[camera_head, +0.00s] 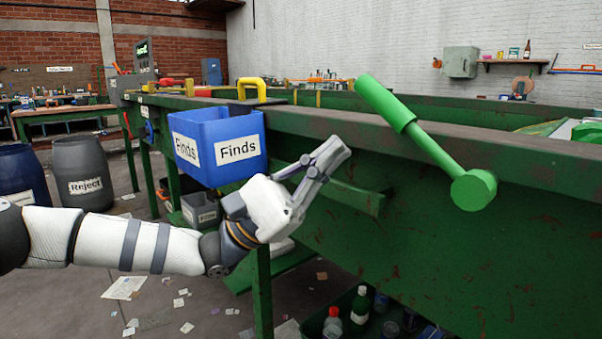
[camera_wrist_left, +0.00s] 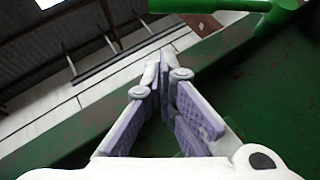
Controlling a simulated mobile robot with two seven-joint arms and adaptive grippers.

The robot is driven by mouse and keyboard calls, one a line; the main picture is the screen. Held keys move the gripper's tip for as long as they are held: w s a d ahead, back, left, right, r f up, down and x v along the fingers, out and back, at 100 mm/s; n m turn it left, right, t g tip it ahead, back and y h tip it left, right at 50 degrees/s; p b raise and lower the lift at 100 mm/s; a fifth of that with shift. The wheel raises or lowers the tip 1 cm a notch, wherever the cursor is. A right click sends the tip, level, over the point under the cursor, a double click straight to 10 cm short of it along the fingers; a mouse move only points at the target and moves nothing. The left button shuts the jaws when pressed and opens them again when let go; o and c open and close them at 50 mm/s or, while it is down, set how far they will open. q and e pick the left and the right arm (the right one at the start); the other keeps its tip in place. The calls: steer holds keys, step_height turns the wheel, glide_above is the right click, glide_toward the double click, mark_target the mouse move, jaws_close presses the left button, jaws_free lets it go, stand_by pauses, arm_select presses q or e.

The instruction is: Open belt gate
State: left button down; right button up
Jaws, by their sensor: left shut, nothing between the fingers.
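The belt gate's lever is a bright green handle (camera_head: 430,148) on the near side of the green belt frame. It slants from a round hub at lower right up to a thick grip at upper left. My left gripper (camera_head: 338,150) is shut and empty, in front of the belt side, left of the lever and apart from it. In the left wrist view, my left gripper (camera_wrist_left: 158,80) has its fingertips together, and part of the green lever (camera_wrist_left: 225,5) crosses the top right. The gate itself cannot be made out. My right gripper is not in view.
A blue Finds bin (camera_head: 238,150) hangs on the belt side just left of my gripper. A yellow handle (camera_head: 262,88) stands behind it. A crate with bottles (camera_head: 360,305) sits under the belt. Paper scraps litter the floor.

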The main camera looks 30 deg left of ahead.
mark_target(357, 91)
arm_select(q)
steer(key=d+r, duration=0.2)
steer(key=r, duration=0.1)
steer(key=s+r, duration=0.1)
steer(key=shift+d+r+p, duration=0.2)
steer(key=shift+d+p, duration=0.15)
steer(key=shift+d, duration=0.05)
steer(key=r+m+g+p, duration=0.1)
steer(key=d+r+m+g+p, duration=0.1)
steer(key=r+p, duration=0.1)
steer(key=shift+s+r, duration=0.15)
steer(key=shift+r, duration=0.05)
steer(key=shift+d+r, duration=0.1)
steer(key=shift+r, duration=0.05)
steer(key=shift+f, duration=0.2)
